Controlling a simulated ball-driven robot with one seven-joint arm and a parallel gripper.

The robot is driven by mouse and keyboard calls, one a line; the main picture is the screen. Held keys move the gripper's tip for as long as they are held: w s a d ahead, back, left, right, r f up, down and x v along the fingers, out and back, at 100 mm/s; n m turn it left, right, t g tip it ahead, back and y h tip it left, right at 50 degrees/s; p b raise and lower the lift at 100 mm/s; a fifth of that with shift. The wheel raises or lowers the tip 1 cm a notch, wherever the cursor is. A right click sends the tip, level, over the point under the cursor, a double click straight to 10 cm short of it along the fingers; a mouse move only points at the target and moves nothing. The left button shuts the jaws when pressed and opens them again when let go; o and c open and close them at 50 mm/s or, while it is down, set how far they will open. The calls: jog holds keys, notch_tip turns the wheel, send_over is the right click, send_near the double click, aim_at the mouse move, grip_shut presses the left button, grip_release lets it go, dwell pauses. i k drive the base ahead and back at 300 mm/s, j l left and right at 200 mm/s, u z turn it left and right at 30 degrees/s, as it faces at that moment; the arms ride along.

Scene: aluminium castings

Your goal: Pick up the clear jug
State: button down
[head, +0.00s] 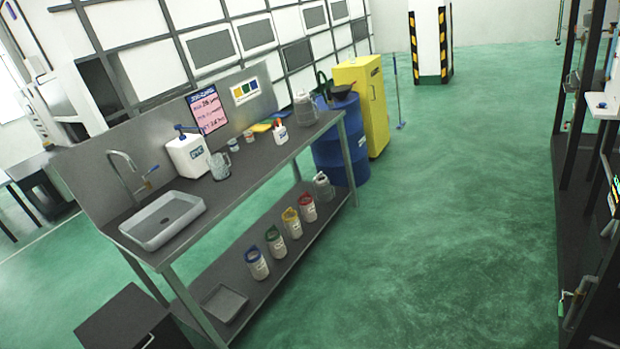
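A clear jug (219,166) with a handle stands upright on the dark top of the steel workbench (262,160). It is just right of a white box-like container (187,156) and behind the sink's right end. Two other see-through vessels show: a large clear container (304,108) at the bench's far right end, and a clear bottle-like container (323,187) on the lower shelf. My gripper is not in view, and nothing is seen touching the jug.
Several white jars with coloured lids (291,222) line the lower shelf. A blue drum (341,140) and yellow cabinet (364,105) stand beyond the bench. Green floor (450,220) is clear to the right; dark racking (585,200) borders it.

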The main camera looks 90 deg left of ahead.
aim_at(216, 163)
jog(key=u, duration=3.05)
jog(key=z, duration=0.5)
jog(key=j+z, duration=0.1)
jog(key=z, duration=0.4)
jog(key=i+j+z, duration=0.1)
jog(key=z, duration=0.85)
jog(key=j+z, duration=0.15)
jog(key=z, duration=0.85)
jog(key=j+z, duration=0.1)
jog(key=z, duration=0.35)
jog(key=k+j+z, duration=0.15)
jog(key=z, duration=0.3)
jog(key=k+j+z, duration=0.2)
jog(key=z, duration=0.2)
jog(key=k+j+z, duration=0.15)
jog(key=z, duration=0.3)
jog(key=k+z, duration=0.3)
jog(key=k, duration=0.85)
jog(key=u, duration=1.25)
